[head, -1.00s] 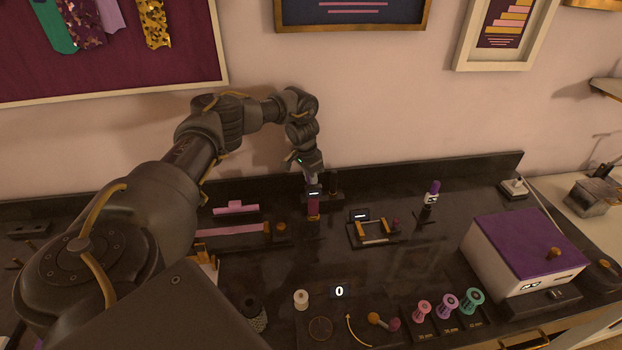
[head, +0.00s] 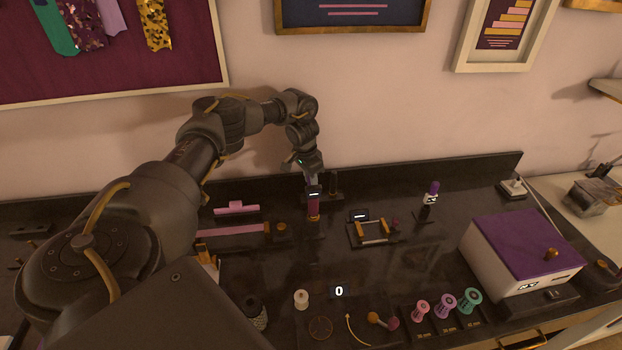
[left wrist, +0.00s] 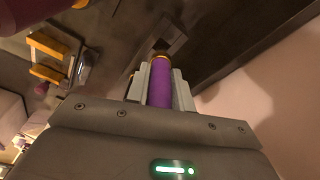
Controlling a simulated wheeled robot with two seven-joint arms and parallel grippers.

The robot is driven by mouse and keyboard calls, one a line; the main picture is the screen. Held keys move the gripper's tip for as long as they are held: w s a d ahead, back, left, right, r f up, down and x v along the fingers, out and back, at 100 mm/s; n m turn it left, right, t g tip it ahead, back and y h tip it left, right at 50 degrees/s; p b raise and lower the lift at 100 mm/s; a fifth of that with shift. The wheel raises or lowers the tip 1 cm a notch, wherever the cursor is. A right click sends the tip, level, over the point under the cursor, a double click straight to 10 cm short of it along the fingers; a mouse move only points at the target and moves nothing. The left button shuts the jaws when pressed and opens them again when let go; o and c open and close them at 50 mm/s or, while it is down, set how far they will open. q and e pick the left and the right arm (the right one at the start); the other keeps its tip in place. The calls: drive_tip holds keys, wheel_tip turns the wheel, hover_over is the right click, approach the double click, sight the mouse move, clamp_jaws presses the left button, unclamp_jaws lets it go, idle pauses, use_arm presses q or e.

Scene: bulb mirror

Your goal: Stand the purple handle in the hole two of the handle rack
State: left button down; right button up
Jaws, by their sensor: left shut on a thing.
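My left gripper (head: 313,177) is at the back of the bench, near the wall. It is shut on the purple handle (left wrist: 160,83), which shows between the fingers in the left wrist view with a gold band at its far end. Only a sliver of the handle shows in the head view (head: 312,181), behind a small lit display. The handle rack (head: 337,198) seems to be the dark block there, partly hidden. Its holes cannot be told apart, and I cannot tell whether the handle's end is in one. My right gripper is not in view.
A dark red handle with gold ends (head: 313,208) stands just in front of the gripper. A dark upright piece (head: 333,183) stands close right. A gold-barred stand (head: 373,232) is farther right, and a purple-topped box (head: 525,250) beyond.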

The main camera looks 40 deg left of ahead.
use_arm(q)
drive_tip(key=shift+f+b, duration=0.6)
drive_tip(key=shift+f, duration=1.15)
drive_tip(key=c, duration=1.1)
unclamp_jaws()
drive_tip(key=shift+c, duration=0.2)
wheel_tip(320, 180, up, 11)
drive_tip(key=s, duration=0.1)
drive_tip(key=shift+s+a+b, duration=0.15)
drive_tip(key=shift+s+b, duration=0.2)
drive_tip(key=shift+b, duration=0.05)
drive_tip(key=shift+f, duration=0.15)
